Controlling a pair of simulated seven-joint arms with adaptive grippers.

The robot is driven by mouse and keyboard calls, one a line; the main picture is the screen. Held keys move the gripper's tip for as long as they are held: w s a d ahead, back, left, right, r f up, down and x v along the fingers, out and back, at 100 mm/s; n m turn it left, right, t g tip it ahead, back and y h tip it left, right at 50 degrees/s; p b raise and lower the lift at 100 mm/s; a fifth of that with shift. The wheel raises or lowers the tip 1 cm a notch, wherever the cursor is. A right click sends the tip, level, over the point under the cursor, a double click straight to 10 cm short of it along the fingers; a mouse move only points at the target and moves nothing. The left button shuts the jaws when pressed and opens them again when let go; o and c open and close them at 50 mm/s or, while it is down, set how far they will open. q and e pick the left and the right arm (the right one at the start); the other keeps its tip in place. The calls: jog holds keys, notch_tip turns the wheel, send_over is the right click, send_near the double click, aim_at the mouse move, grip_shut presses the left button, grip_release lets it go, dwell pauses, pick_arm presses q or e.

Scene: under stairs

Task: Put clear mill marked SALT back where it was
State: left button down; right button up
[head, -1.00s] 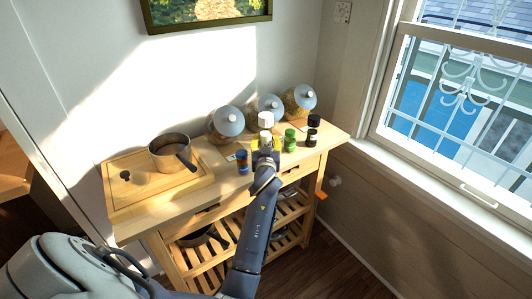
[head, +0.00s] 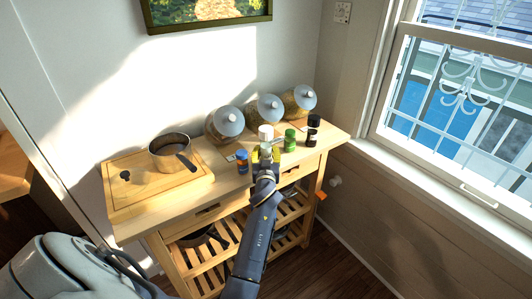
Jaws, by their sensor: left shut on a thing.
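The clear mill (head: 265,145) with a white cap is at the front of the wooden cart's top, among the small jars. My left gripper (head: 265,155) is around it from the near side and shut on it. The gripper hides the mill's lower part, so I cannot tell whether its base touches the cart top. The SALT marking is too small to read. My right gripper is out of view.
A pot (head: 174,153) sits on a board (head: 135,196) at left.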

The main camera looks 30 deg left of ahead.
aim_at(266, 158)
pick_arm(q)
jog(key=shift+f, duration=0.1)
jog(key=c, duration=0.8)
grip_release()
jog(key=shift+d, duration=0.1)
jog(key=shift+v, duration=2.75)
